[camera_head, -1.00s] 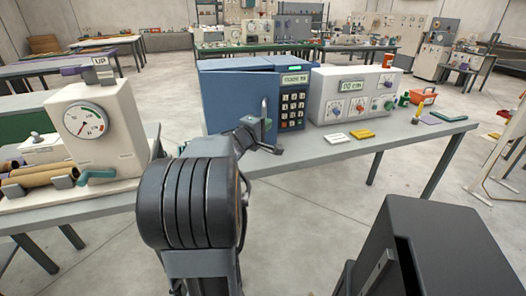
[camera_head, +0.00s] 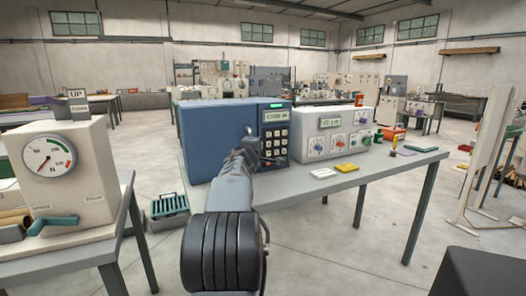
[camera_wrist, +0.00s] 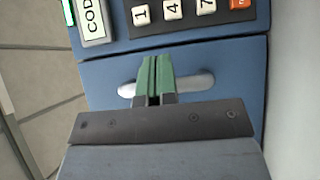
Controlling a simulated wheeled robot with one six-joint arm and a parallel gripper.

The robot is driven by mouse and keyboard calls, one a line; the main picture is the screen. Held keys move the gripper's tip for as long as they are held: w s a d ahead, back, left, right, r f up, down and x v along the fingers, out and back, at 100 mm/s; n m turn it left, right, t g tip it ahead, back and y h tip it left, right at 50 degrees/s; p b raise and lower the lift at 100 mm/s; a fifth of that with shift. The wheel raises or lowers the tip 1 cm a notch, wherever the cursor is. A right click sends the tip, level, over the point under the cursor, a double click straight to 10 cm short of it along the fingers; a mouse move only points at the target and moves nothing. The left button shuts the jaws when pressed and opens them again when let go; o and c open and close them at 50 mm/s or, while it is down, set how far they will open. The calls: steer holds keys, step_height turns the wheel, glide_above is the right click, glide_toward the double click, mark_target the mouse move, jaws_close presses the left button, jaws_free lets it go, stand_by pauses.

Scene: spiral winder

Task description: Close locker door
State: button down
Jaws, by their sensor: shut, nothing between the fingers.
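The blue locker (camera_head: 205,125) stands on the grey table, with a keypad panel (camera_head: 275,130) on its right. In the wrist view, its blue door (camera_wrist: 225,62) lies along the keypad panel (camera_wrist: 120,27), with a thin dark seam between them. The door looks shut or nearly so; I cannot tell if it is latched. A silver bar handle (camera_wrist: 198,83) crosses the door behind my fingers. My gripper (camera_wrist: 155,80) is shut and empty, its green fingertips together in front of the handle. Whether they touch is unclear. My arm hides part of the door in the head view.
A white control box (camera_head: 335,133) stands right of the locker, with a white and a yellow block (camera_head: 347,168) in front. A cream gauge machine (camera_head: 62,165) is on the left table. A green crate (camera_head: 169,208) sits between the tables.

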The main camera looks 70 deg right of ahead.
steer(key=shift+w+f, duration=0.1)
steer(key=shift+w, duration=0.1)
steer(key=s+a+b, duration=0.6)
steer(key=s+a, duration=0.1)
steer(key=s, duration=0.5)
steer(key=shift+s, duration=0.3)
steer(key=w+a+r+m+t+y+p, duration=0.2)
steer(key=w+a+r+y+p, duration=0.1)
steer(key=w+a+p, duration=0.55)
steer(key=w+a+r+m+t+y+p, duration=0.1)
steer(key=w+a+r+m+y+p, duration=0.15)
steer(key=w+a+p, duration=0.65)
steer(key=s+a+f+n+g+y+p, duration=0.1)
steer(key=a+y+p, duration=0.5)
steer(key=a, duration=1)
steer(key=s+a+f+n+g+y+p, duration=0.1)
steer(key=s+a+y+p, duration=0.2)
steer(key=a, duration=1.4)
steer(key=y+p, duration=0.3)
steer(key=p, duration=0.4)
steer(key=shift+s+a+n, duration=0.25)
steer(key=shift+s+n, duration=0.1)
steer(key=shift+d, duration=0.2)
